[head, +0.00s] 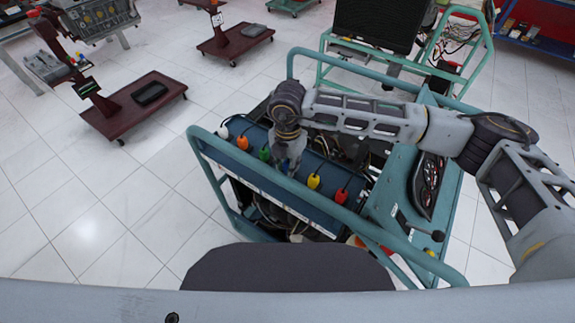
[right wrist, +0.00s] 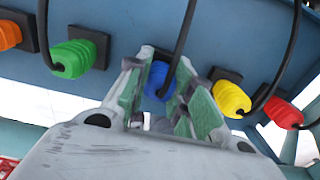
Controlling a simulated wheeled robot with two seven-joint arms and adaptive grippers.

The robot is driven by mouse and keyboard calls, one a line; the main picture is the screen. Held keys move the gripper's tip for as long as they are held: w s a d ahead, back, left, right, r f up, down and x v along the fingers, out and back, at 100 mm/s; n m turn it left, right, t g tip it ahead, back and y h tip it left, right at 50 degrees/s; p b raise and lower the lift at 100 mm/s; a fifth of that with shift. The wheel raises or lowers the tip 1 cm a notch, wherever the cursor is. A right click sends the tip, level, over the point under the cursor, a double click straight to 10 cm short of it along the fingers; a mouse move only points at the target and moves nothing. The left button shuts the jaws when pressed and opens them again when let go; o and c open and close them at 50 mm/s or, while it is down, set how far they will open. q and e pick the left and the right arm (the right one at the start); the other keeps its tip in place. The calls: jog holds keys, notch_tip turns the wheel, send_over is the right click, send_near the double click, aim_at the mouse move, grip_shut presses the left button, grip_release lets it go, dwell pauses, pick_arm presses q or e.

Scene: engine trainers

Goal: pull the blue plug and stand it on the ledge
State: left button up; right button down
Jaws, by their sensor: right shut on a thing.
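The blue plug (right wrist: 158,80) sits in the row of plugs on the blue panel, with its dark socket partly showing behind it and a black cable rising from it. My right gripper (right wrist: 160,88) has its green-padded fingers on both sides of the plug and is shut on it. In the head view, my right gripper (head: 285,165) reaches down to the row between the green and yellow plugs, hiding most of the blue plug. The blue panel (head: 228,158) forms a long sloping strip along the trainer's near side; I cannot tell which part is the ledge. My left gripper is out of view.
Neighbouring plugs are close: green (right wrist: 73,58) on one side, yellow (right wrist: 231,98) and red (right wrist: 283,112) on the other. An orange plug (head: 242,142) and a white plug (head: 222,131) are further left. A teal frame rail (head: 250,183) runs along the near side.

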aim_at(288, 162)
jog(key=shift+r+p, duration=0.9)
jog(key=shift+r, duration=2)
jog(key=shift+w, duration=0.1)
